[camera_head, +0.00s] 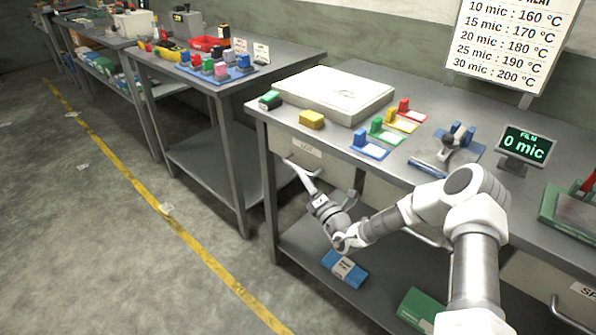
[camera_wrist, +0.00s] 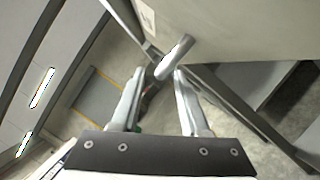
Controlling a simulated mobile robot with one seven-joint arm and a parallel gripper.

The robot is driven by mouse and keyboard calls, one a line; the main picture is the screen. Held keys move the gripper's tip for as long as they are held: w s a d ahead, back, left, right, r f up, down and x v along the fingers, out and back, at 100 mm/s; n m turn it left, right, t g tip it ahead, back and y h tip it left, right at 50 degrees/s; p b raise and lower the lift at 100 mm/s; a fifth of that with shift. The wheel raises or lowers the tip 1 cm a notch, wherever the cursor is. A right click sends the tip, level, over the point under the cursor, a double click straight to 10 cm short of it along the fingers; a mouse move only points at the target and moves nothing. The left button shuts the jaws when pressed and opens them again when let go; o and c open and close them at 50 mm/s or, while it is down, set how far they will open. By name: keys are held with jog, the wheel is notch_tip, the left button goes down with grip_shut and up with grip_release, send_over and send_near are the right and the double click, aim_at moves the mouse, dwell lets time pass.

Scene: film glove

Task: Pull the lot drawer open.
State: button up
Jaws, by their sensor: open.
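The lot drawer (camera_head: 330,165) is a pale front under the right bench top, with a "LOT" label (camera_head: 306,147). It looks shut, flush with the bench. In the wrist view the drawer front (camera_wrist: 235,35) fills the upper right, and its rounded metal handle (camera_wrist: 176,56) sticks out towards me. My gripper (camera_head: 303,172) is just in front of the drawer, below the label. In the wrist view my gripper (camera_wrist: 158,76) is open, and the handle's lower end shows between the fingertips. I cannot tell whether the fingers touch it.
On the bench top (camera_head: 270,118) stand a white box (camera_head: 335,92), a yellow block (camera_head: 311,119) and coloured holders. A display (camera_head: 524,146) reads 0 mic. The lower shelf holds a blue packet (camera_head: 344,269) and a green one (camera_head: 421,308).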

jog(key=shift+x, duration=1.95)
grip_shut()
